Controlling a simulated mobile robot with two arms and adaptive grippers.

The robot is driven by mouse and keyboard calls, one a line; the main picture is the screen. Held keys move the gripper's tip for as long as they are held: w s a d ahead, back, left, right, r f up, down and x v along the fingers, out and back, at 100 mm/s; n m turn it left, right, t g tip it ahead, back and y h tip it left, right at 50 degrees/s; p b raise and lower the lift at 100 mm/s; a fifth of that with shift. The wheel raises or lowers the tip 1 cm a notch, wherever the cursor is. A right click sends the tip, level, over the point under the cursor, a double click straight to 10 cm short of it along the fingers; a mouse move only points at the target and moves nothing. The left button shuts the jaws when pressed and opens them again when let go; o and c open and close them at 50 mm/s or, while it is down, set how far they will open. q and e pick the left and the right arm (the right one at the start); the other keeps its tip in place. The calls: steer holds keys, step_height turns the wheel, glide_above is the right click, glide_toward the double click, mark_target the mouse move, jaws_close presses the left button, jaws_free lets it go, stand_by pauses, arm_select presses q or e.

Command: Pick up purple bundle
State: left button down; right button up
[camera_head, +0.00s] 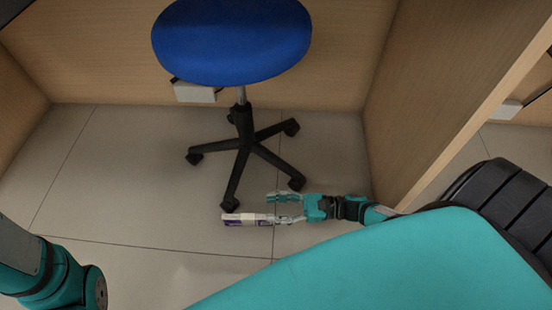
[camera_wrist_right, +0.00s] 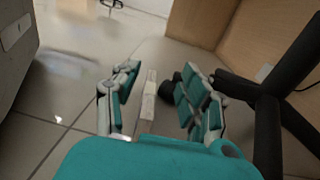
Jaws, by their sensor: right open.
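The purple bundle (camera_head: 239,219) is a small white-and-purple pack lying flat on the floor below the chair in the head view. My right gripper (camera_head: 271,207) is open, its fingers pointing left; the lower finger meets or overlaps the bundle's right end in the picture. In the right wrist view the bundle (camera_wrist_right: 149,98) shows as a pale strip between the open fingers of the right gripper (camera_wrist_right: 156,90), nearer the left finger. I cannot tell whether a finger touches it. My left gripper is out of view; only part of my left arm shows.
A blue swivel chair (camera_head: 232,42) with a black five-legged base (camera_head: 245,150) stands just behind the bundle, one caster close to it. A wooden panel (camera_head: 430,95) rises right of my right gripper. The tiled floor (camera_head: 120,190) left of the bundle is clear.

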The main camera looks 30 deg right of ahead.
steer(key=b, duration=0.5)
glide_toward(250, 217)
steer(key=shift+w+a+f, duration=0.35)
steer(key=shift+a+f, duration=0.15)
steer(key=shift+a, duration=0.05)
steer(key=shift+w+a+f, duration=0.35)
steer(key=shift+a+f, duration=0.15)
steer(key=shift+a, duration=0.05)
steer(key=x, duration=0.2)
steer(key=b+x, duration=0.1)
steer(key=x, duration=0.2)
steer(key=r+b+x, duration=0.1)
steer(key=x, duration=0.1)
steer(key=shift+w+a+r, duration=0.1)
steer(key=shift+w+a, duration=0.05)
steer(key=shift+a, duration=0.1)
jaws_close()
